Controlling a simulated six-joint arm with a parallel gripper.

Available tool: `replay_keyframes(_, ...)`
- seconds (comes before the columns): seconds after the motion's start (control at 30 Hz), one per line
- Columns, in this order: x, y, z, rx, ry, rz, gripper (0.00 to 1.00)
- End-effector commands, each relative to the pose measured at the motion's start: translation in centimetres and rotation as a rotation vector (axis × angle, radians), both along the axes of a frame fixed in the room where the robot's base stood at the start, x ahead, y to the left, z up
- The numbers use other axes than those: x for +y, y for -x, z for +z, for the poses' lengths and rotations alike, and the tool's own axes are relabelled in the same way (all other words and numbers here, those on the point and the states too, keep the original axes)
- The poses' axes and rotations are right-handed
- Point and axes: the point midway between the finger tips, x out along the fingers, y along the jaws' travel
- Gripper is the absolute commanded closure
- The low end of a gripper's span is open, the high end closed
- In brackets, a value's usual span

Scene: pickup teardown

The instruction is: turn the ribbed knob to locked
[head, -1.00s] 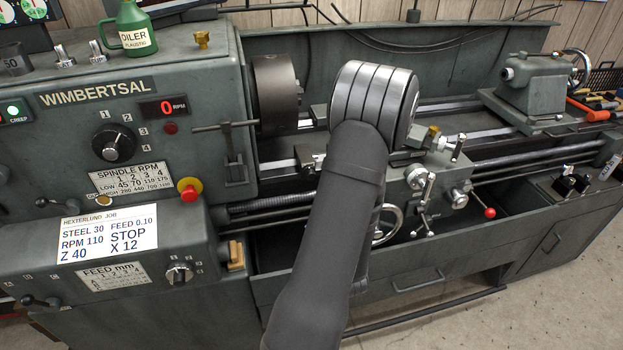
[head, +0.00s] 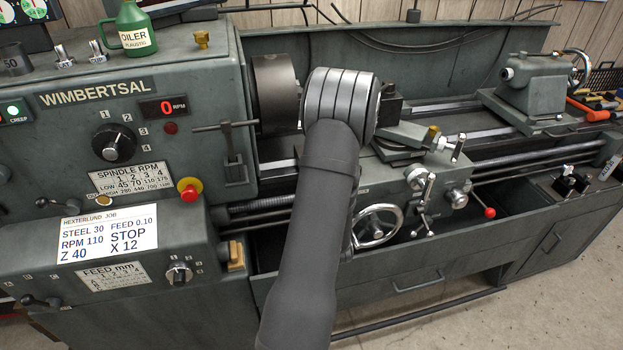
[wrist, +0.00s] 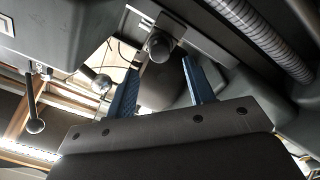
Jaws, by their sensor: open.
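My gripper (wrist: 160,66) is open in the wrist view, with its two blue fingers apart and nothing held between them. A dark round knob (wrist: 160,46) shows just beyond the fingertips, about in line with the gap. I cannot make out ribs on it, so I cannot tell whether it is the ribbed knob or which way it is set. In the head view my gripper is hidden behind my own arm, which crosses in front of the lathe's chuck and carriage.
The chuck (head: 275,92) is just left of my arm. The carriage handwheel (head: 377,226) and tool post (head: 391,100) are to its right. In the wrist view a ball-ended lever (wrist: 34,124) is at left and a ribbed tube (wrist: 250,32) at upper right.

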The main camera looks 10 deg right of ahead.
Motion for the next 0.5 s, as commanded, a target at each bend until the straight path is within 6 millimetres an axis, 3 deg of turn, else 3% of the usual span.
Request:
replay_keyframes(0.2, 0.0, -4.0, 0.0, -0.001, 0.001, 0.002, 0.51)
replay_keyframes(0.5, -0.1, -5.9, 0.0, 0.001, 0.000, 0.000, 0.51)
